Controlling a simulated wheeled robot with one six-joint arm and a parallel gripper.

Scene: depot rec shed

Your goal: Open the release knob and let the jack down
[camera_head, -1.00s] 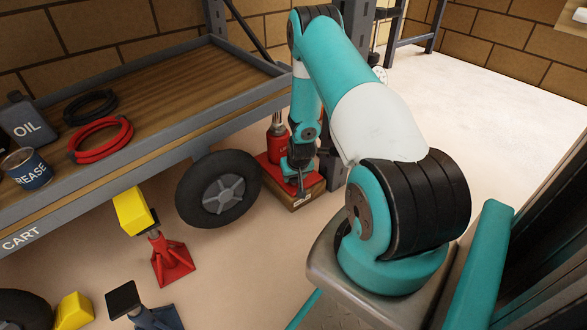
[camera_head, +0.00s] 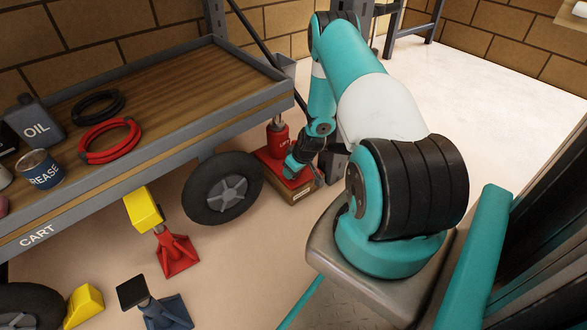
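The jack (camera_head: 278,142) is a red bottle jack under the right end of the cart, standing on a red base on a wooden block (camera_head: 299,196). It looks upright, and its top is close to the cart's frame. My gripper (camera_head: 298,172) is low beside the jack's right front, over the red base. It is small and dark here, and I cannot tell whether its fingers are open or shut, or whether they touch the jack. The release knob cannot be made out; my gripper and wrist cover that side of the jack.
The cart (camera_head: 150,190) carries an oil can (camera_head: 38,130), a grease tin (camera_head: 40,168) and black and red hoses. Its wheel (camera_head: 222,188) is left of the jack. A red jack stand (camera_head: 177,252) with a yellow top and a blue stand (camera_head: 160,312) are left.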

